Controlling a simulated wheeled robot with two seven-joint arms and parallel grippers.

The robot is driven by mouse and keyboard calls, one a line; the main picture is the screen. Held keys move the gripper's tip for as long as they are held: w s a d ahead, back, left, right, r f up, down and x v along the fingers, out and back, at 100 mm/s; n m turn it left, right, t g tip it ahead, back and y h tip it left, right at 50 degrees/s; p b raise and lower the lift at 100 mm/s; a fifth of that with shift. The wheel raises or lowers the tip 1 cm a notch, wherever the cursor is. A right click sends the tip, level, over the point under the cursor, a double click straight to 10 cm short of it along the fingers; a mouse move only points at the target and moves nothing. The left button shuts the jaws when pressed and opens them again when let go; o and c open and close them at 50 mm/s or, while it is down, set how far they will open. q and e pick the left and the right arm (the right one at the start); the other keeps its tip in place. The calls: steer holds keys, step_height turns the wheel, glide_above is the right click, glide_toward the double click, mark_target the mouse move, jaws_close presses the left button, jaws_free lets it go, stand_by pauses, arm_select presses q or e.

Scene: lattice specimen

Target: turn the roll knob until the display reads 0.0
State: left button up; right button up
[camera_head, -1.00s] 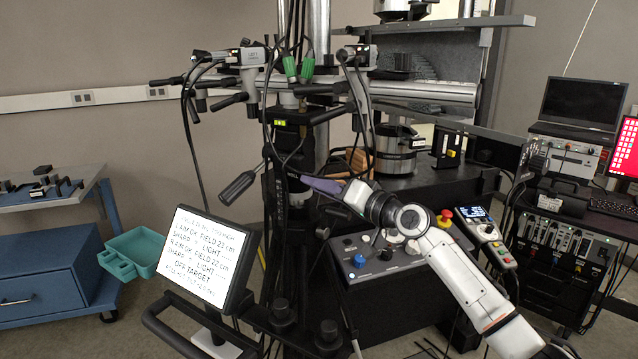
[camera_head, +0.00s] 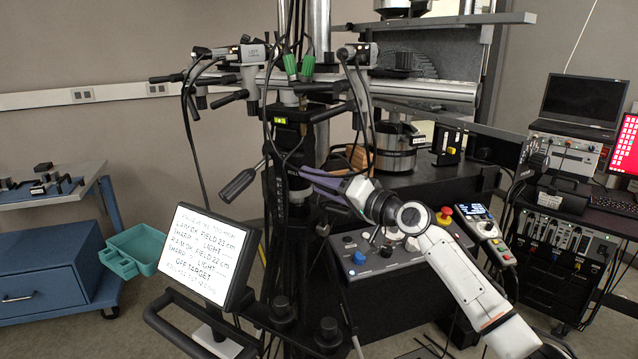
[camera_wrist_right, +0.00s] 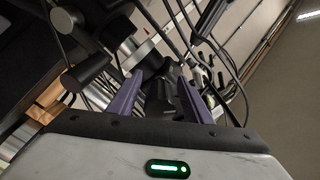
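My right gripper (camera_head: 307,178) reaches in from the right to the black central post; its two purple fingers are spread apart. In the right wrist view the fingers (camera_wrist_right: 160,82) stand on either side of a dark knob-like part (camera_wrist_right: 162,98). Slim gaps seem to show beside it, and I cannot tell for sure that it is the roll knob. A tilted white display (camera_head: 204,258) at front left carries lines of text, with "OFF TARGET" near the bottom; the line below is too small to read. A small green level (camera_head: 280,121) glows on the post. My left gripper is out of view.
A black lever handle (camera_head: 238,186) juts left from the post, and cables hang around it. A control box (camera_head: 385,262) with a blue knob stands below my right arm. A black rail (camera_head: 190,325) runs in front.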

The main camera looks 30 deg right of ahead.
steer(key=shift+s+d+f, duration=0.1)
steer(key=shift+s, duration=0.35)
steer(key=b+v, duration=0.2)
steer(key=v, duration=0.7)
steer(key=shift+s, duration=0.25)
